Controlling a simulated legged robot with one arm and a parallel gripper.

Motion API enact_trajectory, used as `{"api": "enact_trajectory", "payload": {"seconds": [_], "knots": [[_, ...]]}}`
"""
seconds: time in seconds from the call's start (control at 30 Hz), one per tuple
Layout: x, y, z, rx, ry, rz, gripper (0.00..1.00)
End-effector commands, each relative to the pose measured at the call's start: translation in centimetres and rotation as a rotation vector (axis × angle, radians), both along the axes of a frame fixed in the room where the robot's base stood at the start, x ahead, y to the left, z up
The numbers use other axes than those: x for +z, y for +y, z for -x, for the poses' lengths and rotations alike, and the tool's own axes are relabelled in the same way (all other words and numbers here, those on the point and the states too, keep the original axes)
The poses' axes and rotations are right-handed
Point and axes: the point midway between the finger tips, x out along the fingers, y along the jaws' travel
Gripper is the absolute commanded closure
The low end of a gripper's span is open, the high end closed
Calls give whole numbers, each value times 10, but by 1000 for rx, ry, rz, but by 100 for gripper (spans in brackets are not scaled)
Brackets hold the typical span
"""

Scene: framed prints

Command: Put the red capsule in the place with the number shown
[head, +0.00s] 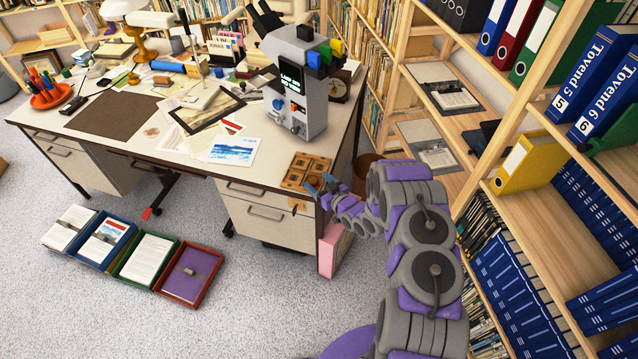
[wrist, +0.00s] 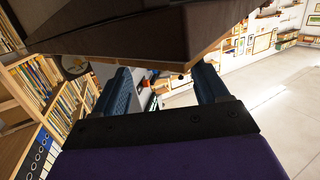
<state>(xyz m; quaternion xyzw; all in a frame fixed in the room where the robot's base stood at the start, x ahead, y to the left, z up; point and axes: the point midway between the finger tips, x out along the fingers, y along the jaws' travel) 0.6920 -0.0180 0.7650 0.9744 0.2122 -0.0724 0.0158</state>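My gripper (head: 324,186) is at the front right corner of the desk, beside a small wooden tray (head: 296,179) with several square compartments. In the wrist view my gripper (wrist: 163,78) has its two blue fingers wide apart, with nothing held between them. A grey machine (head: 312,112) stands on the desk behind the tray. It has a dark screen (head: 292,78) with small white text; I cannot read a number there. Its top has coloured blocks, and red and blue parts show on its front. I cannot pick out the red capsule with certainty in either view.
The desk (head: 262,178) carries papers, a lamp and many small items. Shelves with blue binders (head: 603,85) stand close on the right. A pink box (head: 329,252) is on the floor below the tray. Several document trays (head: 188,275) lie on the carpet at left.

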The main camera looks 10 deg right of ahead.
Motion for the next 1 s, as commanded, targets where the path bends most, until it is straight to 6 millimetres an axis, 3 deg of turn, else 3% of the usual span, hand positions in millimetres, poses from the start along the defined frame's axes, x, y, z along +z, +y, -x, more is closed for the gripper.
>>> {"api": "enact_trajectory", "payload": {"seconds": [0.33, 0.47, 1.0], "knots": [[0, 0, 0, 1, 2, 0, 27], [1, -5, 10, 0, 6, 2, 27], [16, -45, 97, -1, 5, -1, 27]]}}
